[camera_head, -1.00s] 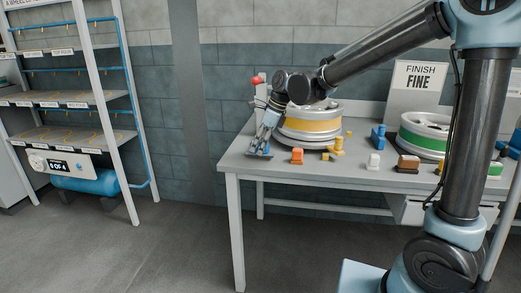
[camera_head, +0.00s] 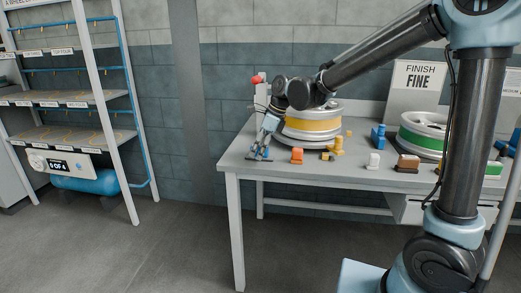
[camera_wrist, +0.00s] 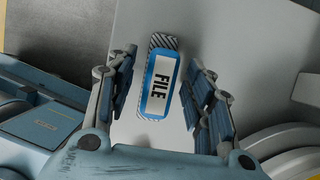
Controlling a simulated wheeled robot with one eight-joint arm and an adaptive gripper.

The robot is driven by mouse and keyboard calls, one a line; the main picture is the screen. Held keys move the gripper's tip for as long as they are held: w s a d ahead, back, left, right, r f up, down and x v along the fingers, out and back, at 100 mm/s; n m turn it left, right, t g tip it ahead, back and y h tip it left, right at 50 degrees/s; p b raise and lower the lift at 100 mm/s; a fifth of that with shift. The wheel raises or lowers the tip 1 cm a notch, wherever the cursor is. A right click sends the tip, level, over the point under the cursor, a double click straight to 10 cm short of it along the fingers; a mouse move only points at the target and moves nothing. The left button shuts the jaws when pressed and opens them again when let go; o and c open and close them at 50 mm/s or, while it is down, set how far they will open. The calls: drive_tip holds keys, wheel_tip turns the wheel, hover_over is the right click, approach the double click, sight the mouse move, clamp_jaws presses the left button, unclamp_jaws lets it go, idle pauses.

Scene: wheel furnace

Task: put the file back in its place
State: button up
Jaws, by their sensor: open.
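The file (camera_wrist: 160,82) is a block with a blue frame, a white label reading FILE and a dark hatched edge. It lies on the grey table (camera_wrist: 215,32) near its left end, as the wrist view shows. My gripper (camera_wrist: 158,75) is open, with one finger on each side of the file and a gap visible on both sides. In the head view my gripper (camera_head: 260,156) points down at the table's left front corner. There the file is too small and covered to make out clearly.
A yellow-banded wheel (camera_head: 312,124) stands just right of my gripper. An orange block (camera_head: 297,155), a yellow piece (camera_head: 337,145), a white block (camera_head: 374,160) and a brown block (camera_head: 408,163) line the table. A green-banded wheel (camera_head: 428,143) is farther right. A shelf rack (camera_head: 82,98) stands left.

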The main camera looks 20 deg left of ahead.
drive_tip(key=v, duration=1.2)
drive_tip(key=w+d+f+n+t+h, duration=0.1)
drive_tip(key=d+f+n, duration=0.25)
drive_tip(key=d, duration=1.25)
drive_tip(key=w+d+f+n+t+h, duration=0.15)
drive_tip(key=d+n, duration=0.25)
drive_tip(key=d, duration=1.1)
drive_tip(key=s+d+f+n, duration=0.2)
drive_tip(key=s+d+f, duration=0.2)
drive_tip(key=d+f, duration=0.1)
drive_tip(key=s+d+f+n+h, duration=0.1)
drive_tip(key=s+d+f+n, duration=0.2)
drive_tip(key=d, duration=0.5)
drive_tip(key=s+d+f+n+h, duration=0.1)
drive_tip(key=s+d+f+n, duration=0.2)
drive_tip(key=s+d+f, duration=0.2)
drive_tip(key=shift+d+f+t, duration=0.35)
drive_tip(key=shift+d+f, duration=0.5)
drive_tip(key=shift+d, duration=0.35)
